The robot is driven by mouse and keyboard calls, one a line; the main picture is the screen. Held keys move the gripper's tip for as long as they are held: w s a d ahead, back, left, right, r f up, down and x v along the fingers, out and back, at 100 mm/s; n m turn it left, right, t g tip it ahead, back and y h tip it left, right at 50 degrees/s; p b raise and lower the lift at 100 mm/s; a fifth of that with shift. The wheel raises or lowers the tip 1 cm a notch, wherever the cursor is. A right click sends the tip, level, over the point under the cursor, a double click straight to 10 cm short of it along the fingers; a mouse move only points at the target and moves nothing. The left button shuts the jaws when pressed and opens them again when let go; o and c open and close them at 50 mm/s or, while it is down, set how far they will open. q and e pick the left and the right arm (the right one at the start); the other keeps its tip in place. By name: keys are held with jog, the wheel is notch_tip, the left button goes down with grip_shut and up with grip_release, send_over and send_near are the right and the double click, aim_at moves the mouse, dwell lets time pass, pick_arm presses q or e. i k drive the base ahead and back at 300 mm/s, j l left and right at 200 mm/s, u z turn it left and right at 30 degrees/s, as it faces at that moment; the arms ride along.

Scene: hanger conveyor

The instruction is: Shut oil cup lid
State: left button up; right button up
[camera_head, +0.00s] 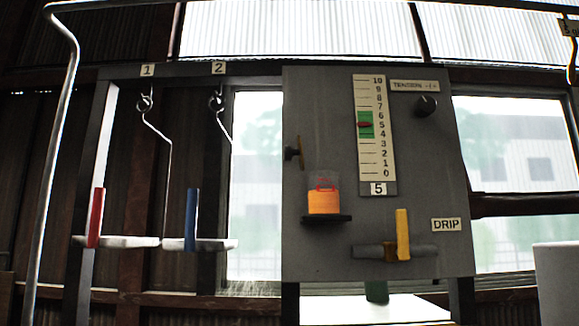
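The oil cup (323,199) is a clear cup with orange oil in its lower part and red marks near the oil's top. It stands on a small dark shelf (326,219) on the grey panel. A thin brown plate with a black knob (291,154) stands upright at the cup's upper left. It looks like the cup's lid, swung open. The cup's top appears uncovered. Neither of my grippers is in view.
The grey panel (330,110) carries a numbered scale (370,130), a black knob (426,105) and a yellow lever (403,234) by the DRIP label. Red (96,217) and blue (192,219) levers stand at left. A white object (556,285) is at lower right.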

aim_at(288, 152)
jog(key=j+z, duration=0.2)
jog(key=j, duration=0.2)
jog(key=k+j+z, duration=0.2)
jog(key=j, duration=0.2)
jog(key=j+z, duration=0.25)
jog(key=j, duration=0.2)
jog(key=k+j+z, duration=0.2)
jog(key=j, duration=0.15)
jog(key=k+j+z, duration=0.2)
jog(key=j, duration=0.15)
jog(key=i, duration=0.1)
